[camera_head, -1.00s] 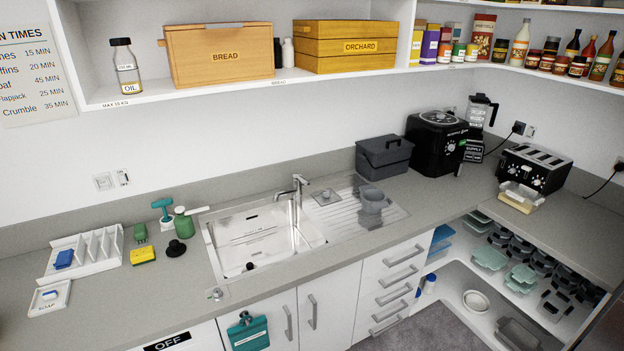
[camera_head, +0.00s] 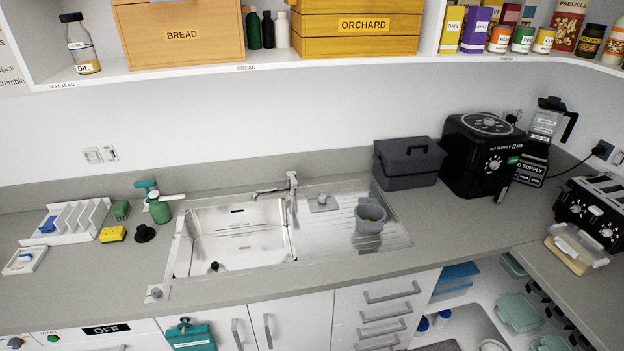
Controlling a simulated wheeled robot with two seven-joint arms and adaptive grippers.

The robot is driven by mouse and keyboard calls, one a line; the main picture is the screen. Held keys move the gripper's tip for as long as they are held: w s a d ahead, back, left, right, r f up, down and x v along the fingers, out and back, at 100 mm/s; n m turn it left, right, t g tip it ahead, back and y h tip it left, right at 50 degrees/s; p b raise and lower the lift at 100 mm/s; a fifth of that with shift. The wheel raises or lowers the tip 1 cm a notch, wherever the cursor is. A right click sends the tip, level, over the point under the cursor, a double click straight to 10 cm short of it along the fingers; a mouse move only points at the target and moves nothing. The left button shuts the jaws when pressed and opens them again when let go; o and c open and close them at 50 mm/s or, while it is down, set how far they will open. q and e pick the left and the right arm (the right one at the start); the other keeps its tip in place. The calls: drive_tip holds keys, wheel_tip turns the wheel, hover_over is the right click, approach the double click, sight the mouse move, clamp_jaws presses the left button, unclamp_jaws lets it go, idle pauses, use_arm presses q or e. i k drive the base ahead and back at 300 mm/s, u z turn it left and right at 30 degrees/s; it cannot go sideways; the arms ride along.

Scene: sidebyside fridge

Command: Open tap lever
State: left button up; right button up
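A chrome tap (camera_head: 291,196) stands at the back right corner of the steel sink (camera_head: 235,215). Its spout points left over the basin. The lever appears to be at the top of the tap body (camera_head: 292,176), but it is small and I cannot tell its exact position. The basin looks empty apart from a small dark item, likely the plug, near its front. Neither of my grippers shows in the head view.
A grey cup (camera_head: 370,217) stands on the drainer right of the tap, near a grey box (camera_head: 408,163). A yellow sponge (camera_head: 112,234) and green bottle (camera_head: 159,209) stand left. The front counter is clear. A shelf (camera_head: 200,72) overhangs the back.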

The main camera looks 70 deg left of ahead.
sight(291, 174)
drive_tip(key=u, duration=3.15)
